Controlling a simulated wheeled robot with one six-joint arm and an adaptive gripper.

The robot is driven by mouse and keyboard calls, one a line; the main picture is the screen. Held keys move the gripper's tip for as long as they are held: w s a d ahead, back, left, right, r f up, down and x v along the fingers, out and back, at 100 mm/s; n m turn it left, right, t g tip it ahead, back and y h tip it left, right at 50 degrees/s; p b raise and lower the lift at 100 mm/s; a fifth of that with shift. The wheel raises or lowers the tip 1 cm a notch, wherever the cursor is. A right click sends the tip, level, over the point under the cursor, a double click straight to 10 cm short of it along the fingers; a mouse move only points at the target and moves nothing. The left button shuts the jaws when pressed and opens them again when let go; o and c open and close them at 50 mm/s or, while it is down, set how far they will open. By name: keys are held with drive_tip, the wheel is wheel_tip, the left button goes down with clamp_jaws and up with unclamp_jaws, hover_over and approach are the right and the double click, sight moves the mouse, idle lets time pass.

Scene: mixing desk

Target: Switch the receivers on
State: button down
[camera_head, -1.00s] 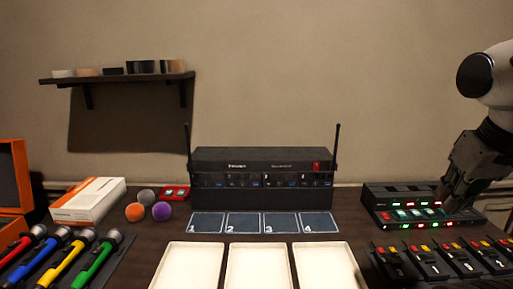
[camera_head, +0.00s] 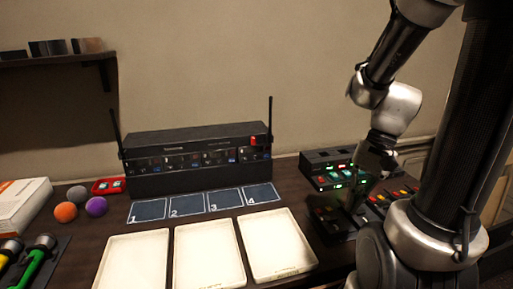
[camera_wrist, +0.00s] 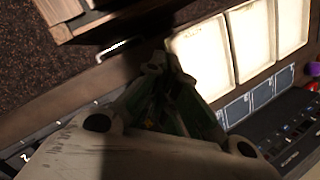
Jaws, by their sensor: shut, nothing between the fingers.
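The receiver rack (camera_head: 165,180) is a long black unit with two upright antennas and a row of small displays. It stands at the back of the desk. A red switch (camera_head: 254,141) sits at the right end of its front; whether it is on I cannot tell. The rack also shows at the lower right of the wrist view (camera_wrist: 280,140). My gripper (camera_head: 357,212) is shut and empty, pointing down among the small black packs at the right, well apart from the rack. In the wrist view its dark fingers (camera_wrist: 165,72) are close together. My arm hides some of the packs.
A charger (camera_head: 320,160) with green and red lights stands behind my gripper. White trays (camera_head: 208,255) lie in front of numbered mats (camera_head: 192,205). Orange (camera_head: 65,212), purple (camera_head: 96,206) and grey balls (camera_head: 76,193) lie left of the rack, beside a white box (camera_head: 20,205).

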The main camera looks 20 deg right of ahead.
sight(253, 140)
drive_tip(key=w+a+f+m+t+y, duration=0.45)
drive_tip(key=w+a+m+y, duration=0.45)
drive_tip(key=m, duration=0.9)
drive_tip(key=w+d+r+m+t, duration=0.1)
drive_tip(key=w+m+t, duration=0.3)
drive_tip(key=w+m, duration=0.4)
drive_tip(key=w+d+r+m+t+h, duration=0.1)
drive_tip(key=w+r+m+t, duration=0.2)
drive_tip(key=w+m, duration=0.5)
drive_tip(key=shift+w+d+m+t, duration=0.3)
drive_tip(key=shift+m+t, duration=0.55)
drive_tip(key=shift+m, duration=1.35)
drive_tip(key=shift+a, duration=0.1)
drive_tip(key=w+d+x, duration=0.2)
drive_tip(key=x, duration=1)
drive_tip(key=shift+w+a, duration=0.25)
drive_tip(key=shift+w, duration=0.05)
